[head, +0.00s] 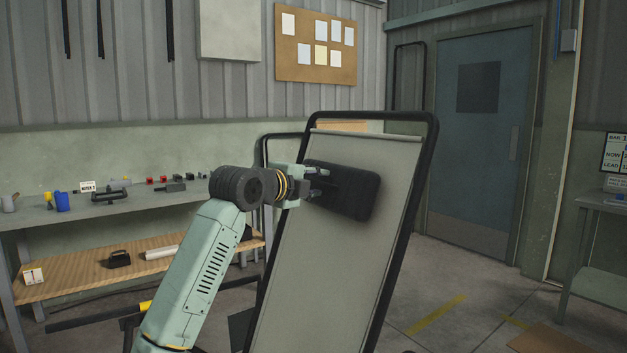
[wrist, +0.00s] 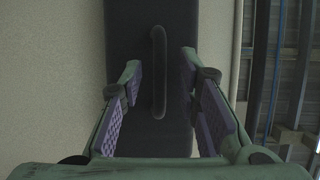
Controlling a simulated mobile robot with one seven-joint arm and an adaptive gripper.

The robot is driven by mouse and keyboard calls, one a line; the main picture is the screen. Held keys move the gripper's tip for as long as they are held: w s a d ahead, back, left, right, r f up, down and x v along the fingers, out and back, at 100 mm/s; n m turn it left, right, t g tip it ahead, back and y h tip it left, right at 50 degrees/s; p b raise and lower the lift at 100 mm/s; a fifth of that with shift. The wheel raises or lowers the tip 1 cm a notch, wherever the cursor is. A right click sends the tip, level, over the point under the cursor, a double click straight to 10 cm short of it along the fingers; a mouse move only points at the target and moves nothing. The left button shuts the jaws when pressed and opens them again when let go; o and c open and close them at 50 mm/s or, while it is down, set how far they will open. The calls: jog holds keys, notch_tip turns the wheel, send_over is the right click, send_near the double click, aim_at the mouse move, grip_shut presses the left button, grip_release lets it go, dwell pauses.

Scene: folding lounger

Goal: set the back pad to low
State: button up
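The back pad (head: 352,192) is a dark, rounded cushion on the upper part of the lounger's tilted grey backrest (head: 330,265). In the wrist view the pad (wrist: 150,135) is a dark band with a long, narrow raised handle (wrist: 159,72) on its face. My gripper (head: 318,184) is in front of the pad's left part in the head view. In the wrist view my gripper (wrist: 160,78) is open, with one finger on each side of the handle and gaps between. The handle is not distinct in the head view.
A black tube frame (head: 428,160) edges the backrest. A workbench (head: 150,199) with small tools and a lower wooden shelf (head: 75,272) stands at the left. A blue door (head: 480,135) is behind. Another table (head: 600,275) is at the right, with open floor before it.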

jog(key=shift+c, duration=0.4)
grip_shut()
dwell(0.5)
